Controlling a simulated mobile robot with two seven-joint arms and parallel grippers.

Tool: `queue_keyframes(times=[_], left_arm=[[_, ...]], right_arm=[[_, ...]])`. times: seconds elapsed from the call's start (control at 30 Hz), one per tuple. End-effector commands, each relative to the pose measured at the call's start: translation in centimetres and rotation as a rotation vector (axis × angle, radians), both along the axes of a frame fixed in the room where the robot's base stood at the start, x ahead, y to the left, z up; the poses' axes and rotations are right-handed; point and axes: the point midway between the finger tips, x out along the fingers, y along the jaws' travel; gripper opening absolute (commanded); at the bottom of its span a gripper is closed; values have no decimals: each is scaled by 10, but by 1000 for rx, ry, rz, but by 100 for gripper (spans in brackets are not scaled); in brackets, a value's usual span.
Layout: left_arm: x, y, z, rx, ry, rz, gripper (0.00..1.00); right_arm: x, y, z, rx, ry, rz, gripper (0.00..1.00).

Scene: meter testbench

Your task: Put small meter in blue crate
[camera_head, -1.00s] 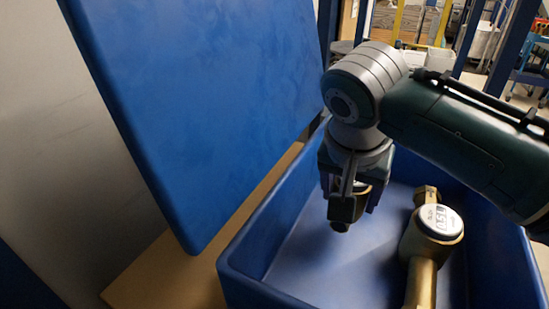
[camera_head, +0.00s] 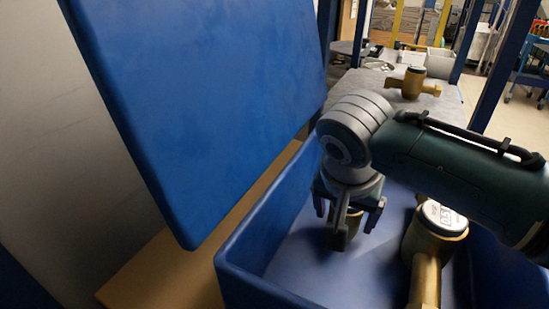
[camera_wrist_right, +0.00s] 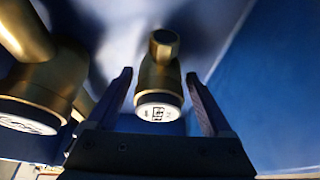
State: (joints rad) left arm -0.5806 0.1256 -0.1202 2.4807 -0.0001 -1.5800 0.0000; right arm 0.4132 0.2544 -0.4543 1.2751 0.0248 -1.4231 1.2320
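The blue crate (camera_head: 258,280) fills the lower right of the head view. My right gripper (camera_head: 350,222) points down inside it, near its left wall. Its fingers are spread apart. The small brass meter (camera_head: 355,224) is low between the fingers in the head view, mostly hidden by them. In the right wrist view the small meter (camera_wrist_right: 159,82), with a white round dial, sits between the open fingers (camera_wrist_right: 160,100), with a gap on each side. It appears to rest on the crate floor. My left gripper is not in view.
A larger brass meter (camera_head: 428,250) lies in the crate to the right; it also shows in the right wrist view (camera_wrist_right: 45,80). Another brass meter (camera_head: 412,84) stands on a grey table behind. A big blue panel (camera_head: 205,110) stands left of the crate.

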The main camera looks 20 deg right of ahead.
Motion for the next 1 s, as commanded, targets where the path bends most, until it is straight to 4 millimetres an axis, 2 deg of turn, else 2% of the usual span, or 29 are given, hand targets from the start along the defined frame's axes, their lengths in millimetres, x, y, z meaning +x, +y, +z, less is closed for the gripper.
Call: queue_keyframes(times=[0.03, 0.1, 0.33, 0.47, 0.8, 1.0], left_arm=[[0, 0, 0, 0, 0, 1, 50], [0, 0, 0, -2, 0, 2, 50], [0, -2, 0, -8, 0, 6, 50], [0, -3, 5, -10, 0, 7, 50], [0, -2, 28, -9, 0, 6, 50], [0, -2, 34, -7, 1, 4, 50]], right_arm=[[0, 0, 0, 0, 0, 0, 92], [0, 0, 0, 0, 0, 0, 99], [0, 0, 0, 0, 0, 0, 99], [-1, 2, 9, 0, -2, 2, 99], [-18, 23, 76, 3, -3, 3, 99], [-26, 32, 106, 2, -2, 1, 99]])
